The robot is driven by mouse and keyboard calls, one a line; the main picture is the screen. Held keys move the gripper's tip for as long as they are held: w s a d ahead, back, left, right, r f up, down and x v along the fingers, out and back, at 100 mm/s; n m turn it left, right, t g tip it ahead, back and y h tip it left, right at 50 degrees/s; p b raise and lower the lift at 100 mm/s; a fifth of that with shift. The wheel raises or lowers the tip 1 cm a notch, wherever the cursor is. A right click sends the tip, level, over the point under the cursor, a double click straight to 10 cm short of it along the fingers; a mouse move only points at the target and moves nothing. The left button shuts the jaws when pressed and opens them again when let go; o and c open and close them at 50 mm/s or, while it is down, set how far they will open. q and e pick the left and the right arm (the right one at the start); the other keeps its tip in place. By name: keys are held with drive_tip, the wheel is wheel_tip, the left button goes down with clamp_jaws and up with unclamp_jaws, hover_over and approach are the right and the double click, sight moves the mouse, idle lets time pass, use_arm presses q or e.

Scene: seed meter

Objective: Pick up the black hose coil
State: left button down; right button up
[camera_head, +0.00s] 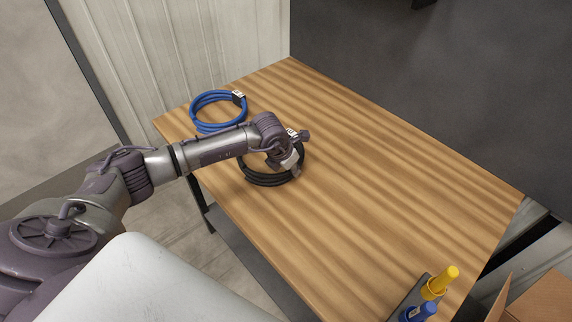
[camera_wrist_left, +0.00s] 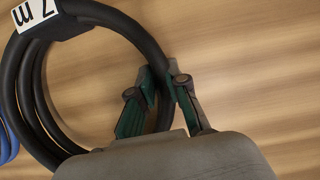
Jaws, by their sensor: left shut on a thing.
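The black hose coil (camera_head: 262,180) lies on the wooden table, partly hidden by my left arm and gripper. In the left wrist view the black hose coil (camera_wrist_left: 119,18) fills the left half and carries a white label with black marks. My left gripper (camera_head: 293,168) is at the coil's right side in the head view. In the left wrist view my left gripper (camera_wrist_left: 160,100) has its green-padded fingers on either side of the hose strands, shut on them. My right gripper is not in view.
A blue hose coil (camera_head: 196,112) with a white tag lies behind the black one on the table (camera_head: 380,160). A holder with a yellow item (camera_head: 440,282) and a blue item (camera_head: 420,312) stands at the near right corner. The table's middle is clear.

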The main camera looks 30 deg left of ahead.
use_arm(q)
drive_tip(key=shift+w+r, duration=0.1)
drive_tip(key=shift+r, duration=0.3)
wheel_tip(320, 180, up, 2)
drive_tip(key=shift+r+b, duration=0.25)
drive_tip(key=shift+b, duration=0.55)
drive_tip(key=d+r+b, duration=0.3)
drive_tip(key=d+r, duration=0.4)
drive_tip(key=d, duration=0.4)
drive_tip(key=shift+w+d+r+b, duration=0.2)
drive_tip(key=shift+d+r+b, duration=0.05)
drive_tip(key=shift+d+b, duration=0.1)
